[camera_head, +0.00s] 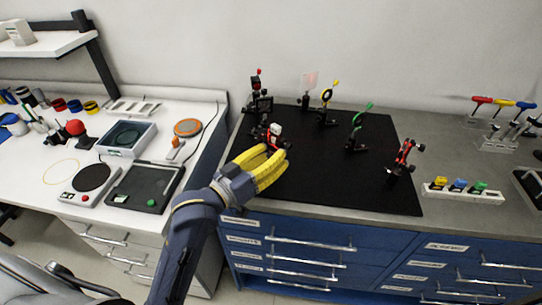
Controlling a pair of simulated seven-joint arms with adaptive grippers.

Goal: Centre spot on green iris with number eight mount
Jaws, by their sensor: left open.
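The green iris (357,124) stands upright on a post on the black breadboard (330,180), right of its middle. No number eight can be read on any mount at this size. One mount with red and white parts (274,131) stands at the board's left side. Another mount with red parts (403,155) stands near its right edge. My left gripper (277,157) has yellow fingers, open and apparently empty, just in front of the red-and-white mount. I cannot tell whether they touch it. No spot can be made out on the green iris. My right gripper is out of view.
A yellow iris (327,95), a pale translucent plate (308,82) and a dark mount with a red top (258,86) stand along the board's back. Coloured-handled drivers (503,102) and a white holder (462,190) are at right. The board's front middle is clear.

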